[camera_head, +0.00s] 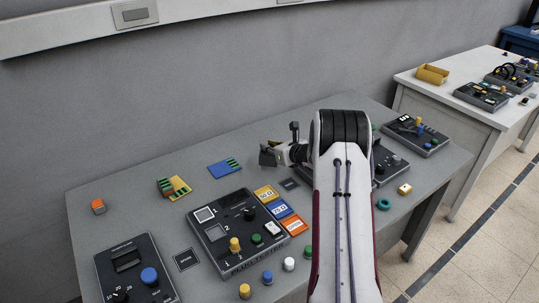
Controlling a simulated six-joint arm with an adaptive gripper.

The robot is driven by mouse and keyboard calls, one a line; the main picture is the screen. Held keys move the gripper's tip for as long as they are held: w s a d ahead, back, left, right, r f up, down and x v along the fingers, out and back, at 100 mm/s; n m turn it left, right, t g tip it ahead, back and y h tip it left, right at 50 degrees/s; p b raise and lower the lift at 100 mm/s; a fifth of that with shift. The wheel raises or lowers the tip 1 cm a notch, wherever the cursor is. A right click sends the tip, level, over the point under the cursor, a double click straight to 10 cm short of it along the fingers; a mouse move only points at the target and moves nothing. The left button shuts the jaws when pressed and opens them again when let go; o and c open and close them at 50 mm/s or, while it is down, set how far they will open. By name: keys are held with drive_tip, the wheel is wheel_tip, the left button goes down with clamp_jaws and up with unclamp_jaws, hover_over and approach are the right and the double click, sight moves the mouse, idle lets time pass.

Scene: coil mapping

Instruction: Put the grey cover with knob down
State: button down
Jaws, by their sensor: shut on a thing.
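My gripper (277,153) is small in the camera_head view, above the far middle of the grey table (110,205). It is shut on a dark grey piece (267,156), which I take for the grey cover with knob. The knob cannot be made out, and the fingers are hard to tell from the piece. The held piece appears apart from the table, but its height is unclear. My white arm hides part of the table to the right.
A grey tester box (224,254) with knobs and coloured cards stands front centre. Another box with a blue knob (149,276) is at front left. A blue block (224,169), a yellow-green block (178,188) and an orange block (98,206) lie behind. Small coloured caps (268,277) lie in front.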

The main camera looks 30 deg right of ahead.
drive_tip(key=shift+f, duration=1.9)
drive_tip(key=shift+f, duration=0.1)
drive_tip(key=c, duration=1.9)
unclamp_jaws()
drive_tip(key=shift+s+r, duration=0.3)
drive_tip(key=shift+s, duration=0.05)
drive_tip(key=shift+v, duration=5.65)
